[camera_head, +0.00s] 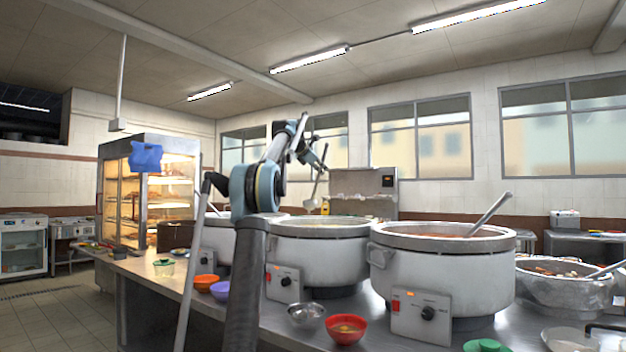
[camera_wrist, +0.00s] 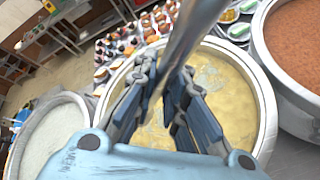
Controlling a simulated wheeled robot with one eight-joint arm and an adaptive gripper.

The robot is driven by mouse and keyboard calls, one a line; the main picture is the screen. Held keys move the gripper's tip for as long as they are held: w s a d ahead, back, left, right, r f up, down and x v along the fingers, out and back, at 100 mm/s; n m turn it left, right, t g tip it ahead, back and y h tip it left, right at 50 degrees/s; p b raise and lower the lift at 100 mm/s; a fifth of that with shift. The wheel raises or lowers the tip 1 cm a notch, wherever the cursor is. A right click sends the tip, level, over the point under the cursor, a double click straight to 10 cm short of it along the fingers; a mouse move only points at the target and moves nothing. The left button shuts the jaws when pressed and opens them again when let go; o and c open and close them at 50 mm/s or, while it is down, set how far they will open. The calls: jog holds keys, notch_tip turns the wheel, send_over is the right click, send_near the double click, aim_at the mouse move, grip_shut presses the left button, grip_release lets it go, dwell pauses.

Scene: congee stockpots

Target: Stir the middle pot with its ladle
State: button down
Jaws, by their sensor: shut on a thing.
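The middle pot (camera_head: 320,250) is a white stockpot with a metal rim on the counter. In the wrist view its yellowish congee (camera_wrist: 225,100) fills the space behind my fingers. My gripper (camera_head: 321,172) is above this pot, with its fingers (camera_wrist: 166,85) closed around the metal handle of the ladle (camera_wrist: 187,35). In the head view the ladle (camera_head: 314,190) hangs down from my gripper. Its bowl end appears just above the pot's rim, clear of the congee. My fingers hide part of the handle in the wrist view.
The right pot (camera_head: 445,275) holds reddish-brown congee and its own ladle (camera_head: 488,214). The left pot (camera_wrist: 50,140) holds pale congee. Red (camera_head: 346,329), orange (camera_head: 206,282) and purple (camera_head: 220,290) bowls stand along the front counter. A lit food cabinet (camera_head: 150,190) stands behind at left.

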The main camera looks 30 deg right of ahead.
notch_tip(320, 180, down, 16)
jog(key=d+n, duration=0.1)
jog(key=shift+w+d+t, duration=0.2)
jog(key=shift+w+t, duration=0.05)
jog(key=shift+t, duration=0.05)
dwell(1.2)
dwell(0.4)
